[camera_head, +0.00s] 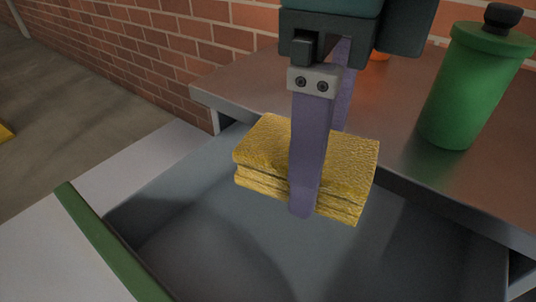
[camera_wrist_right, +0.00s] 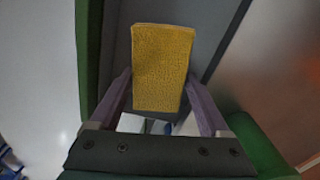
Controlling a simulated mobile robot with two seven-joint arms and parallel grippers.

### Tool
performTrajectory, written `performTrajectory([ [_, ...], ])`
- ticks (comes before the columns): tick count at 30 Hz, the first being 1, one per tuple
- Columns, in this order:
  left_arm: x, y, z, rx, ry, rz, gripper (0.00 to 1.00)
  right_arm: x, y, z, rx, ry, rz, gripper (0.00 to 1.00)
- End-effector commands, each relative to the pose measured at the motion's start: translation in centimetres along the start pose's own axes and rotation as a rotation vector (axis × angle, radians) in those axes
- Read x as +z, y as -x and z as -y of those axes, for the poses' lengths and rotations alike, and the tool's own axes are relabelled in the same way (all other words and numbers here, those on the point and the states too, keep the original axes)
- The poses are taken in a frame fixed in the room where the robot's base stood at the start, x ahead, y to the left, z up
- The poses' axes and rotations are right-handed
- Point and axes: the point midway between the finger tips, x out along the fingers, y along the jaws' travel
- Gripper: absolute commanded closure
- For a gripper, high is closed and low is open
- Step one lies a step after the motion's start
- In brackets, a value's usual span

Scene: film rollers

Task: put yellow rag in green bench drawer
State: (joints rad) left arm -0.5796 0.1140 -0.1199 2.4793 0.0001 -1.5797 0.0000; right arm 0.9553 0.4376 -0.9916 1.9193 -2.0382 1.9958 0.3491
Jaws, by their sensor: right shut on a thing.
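The yellow rag (camera_head: 345,165) is a folded, textured block. My right gripper (camera_head: 312,200) is shut on it, with one purple finger in front and the other behind. The rag appears over the open drawer (camera_head: 235,240), a grey tray with a green front edge (camera_head: 110,240). I cannot tell whether the rag touches the drawer floor. In the right wrist view the rag (camera_wrist_right: 162,65) sits between the two purple fingers (camera_wrist_right: 160,100). My left gripper is not in view.
The metal bench top (camera_head: 410,100) lies behind and right of the drawer. A green canister with a black knob (camera_head: 470,85) stands on it. An orange thing (camera_head: 380,57) is partly hidden behind my gripper. A brick wall (camera_head: 160,55) is at the back left.

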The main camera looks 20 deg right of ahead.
Motion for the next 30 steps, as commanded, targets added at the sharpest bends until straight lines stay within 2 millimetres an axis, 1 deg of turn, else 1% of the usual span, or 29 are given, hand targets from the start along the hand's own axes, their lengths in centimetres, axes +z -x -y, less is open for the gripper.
performTrajectory([
  [1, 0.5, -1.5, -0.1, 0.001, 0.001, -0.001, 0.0, 0.1, -1.8, -0.3, 0.003, -0.058, 0.003, 0.74],
  [4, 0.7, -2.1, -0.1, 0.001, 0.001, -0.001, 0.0, 0.2, -2.7, -0.6, 0.006, -0.151, 0.005, 0.74],
  [8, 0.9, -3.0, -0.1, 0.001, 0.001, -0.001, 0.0, 0.3, -4.4, -0.8, 0.009, -0.203, 0.004, 0.74],
  [11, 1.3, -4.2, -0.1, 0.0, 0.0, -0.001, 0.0, 0.2, -7.0, -0.9, 0.011, -0.208, 0.002, 0.74],
  [12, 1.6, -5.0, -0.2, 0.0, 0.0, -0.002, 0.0, 0.3, -8.3, -1.0, 0.012, -0.207, 0.002, 0.74],
  [16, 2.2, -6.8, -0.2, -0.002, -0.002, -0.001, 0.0, 0.2, -12.2, -1.0, 0.011, -0.207, 0.001, 0.74],
  [21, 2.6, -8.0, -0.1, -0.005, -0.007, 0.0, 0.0, 0.3, -16.4, -0.9, 0.008, -0.206, 0.001, 0.74],
  [24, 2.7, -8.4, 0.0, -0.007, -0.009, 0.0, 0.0, 0.3, -17.9, -0.8, 0.006, -0.205, 0.003, 0.74],
  [30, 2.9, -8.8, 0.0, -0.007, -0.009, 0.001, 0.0, 0.3, -19.2, -0.8, 0.006, -0.204, 0.004, 0.74],
])
